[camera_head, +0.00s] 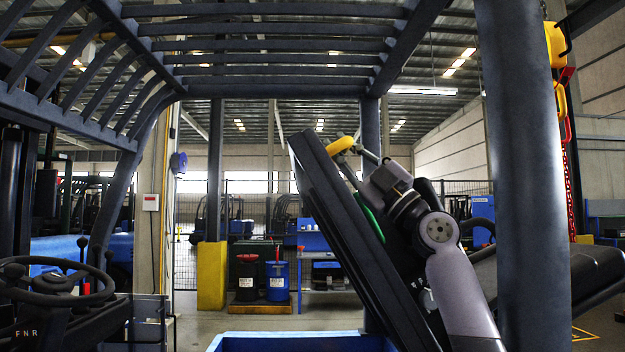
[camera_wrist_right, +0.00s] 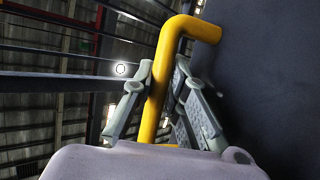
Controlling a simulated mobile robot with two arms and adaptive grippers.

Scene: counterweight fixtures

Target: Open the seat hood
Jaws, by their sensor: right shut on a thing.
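The seat hood (camera_head: 345,225) is a dark, thick panel that stands steeply tilted in the middle of the head view, its top leaning left. A yellow handle (camera_head: 340,146) sticks out near its upper edge. My right gripper (camera_head: 357,150) is at this handle, with my arm reaching up from the lower right. In the right wrist view the yellow handle (camera_wrist_right: 167,75) runs between the two fingers of my right gripper (camera_wrist_right: 163,78), which is shut on it. The dark surface of the hood (camera_wrist_right: 275,75) fills the right side there. My left gripper is not in view.
Blue-grey overhead guard bars (camera_head: 270,45) and a thick pillar (camera_head: 522,180) at right frame the space. A steering wheel (camera_head: 55,285) is at lower left. A blue edge (camera_head: 290,341) lies below the hood. A yellow chain hoist (camera_head: 556,45) hangs at right.

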